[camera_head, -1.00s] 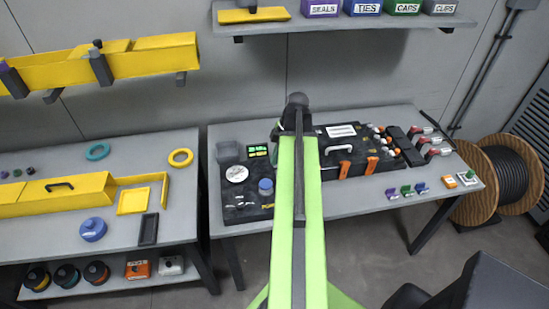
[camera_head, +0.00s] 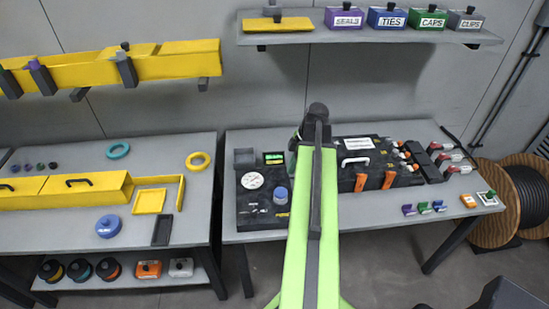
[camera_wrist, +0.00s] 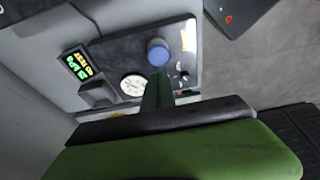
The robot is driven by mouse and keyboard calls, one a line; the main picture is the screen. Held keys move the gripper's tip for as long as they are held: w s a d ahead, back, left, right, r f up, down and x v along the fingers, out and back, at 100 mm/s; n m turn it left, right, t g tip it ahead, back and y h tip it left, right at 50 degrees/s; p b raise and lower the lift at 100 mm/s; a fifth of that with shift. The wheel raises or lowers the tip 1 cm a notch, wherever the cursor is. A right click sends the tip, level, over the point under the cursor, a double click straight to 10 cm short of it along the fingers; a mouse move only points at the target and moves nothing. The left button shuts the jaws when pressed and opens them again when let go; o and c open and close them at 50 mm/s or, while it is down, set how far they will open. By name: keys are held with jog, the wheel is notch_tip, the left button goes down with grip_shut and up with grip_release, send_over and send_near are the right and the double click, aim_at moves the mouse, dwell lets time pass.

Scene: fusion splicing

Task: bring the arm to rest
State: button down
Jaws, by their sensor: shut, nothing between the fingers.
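My green arm extends up the middle of the head view, over the front of the right bench (camera_head: 395,217). Its dark end is over the back part of that bench, and the fingers are hidden there. In the wrist view my gripper (camera_wrist: 158,90) shows as narrow dark green fingers, shut with nothing between them. Beyond the fingertips is a dark panel (camera_wrist: 118,50) with a blue knob (camera_wrist: 158,52), a white round dial (camera_wrist: 132,86) and a lit green-yellow display (camera_wrist: 77,64). The fingers appear apart from the panel, though the gap is hard to judge.
A black case (camera_head: 362,160) with orange latches lies right of my arm. A shelf with labelled bins (camera_head: 387,18) hangs above. A cable reel (camera_head: 495,225) stands at right. The floor between the benches is open.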

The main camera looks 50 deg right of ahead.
jog(key=w+a+f+n+g+b, duration=0.1)
jog(key=w+a+n, duration=0.2)
jog(key=w+a, duration=0.6)
jog(key=w+a+f+n+b, duration=0.15)
jog(key=w+a, duration=0.25)
jog(key=a, duration=0.9)
jog(key=a+f+m+g+h, duration=0.1)
jog(key=a+m+h, duration=0.1)
jog(key=a+m, duration=1.2)
jog(key=shift+a+f+h+b, duration=0.3)
jog(key=shift+a+f+b, duration=0.1)
jog(key=shift+a, duration=2.85)
jog(key=shift+m, duration=0.25)
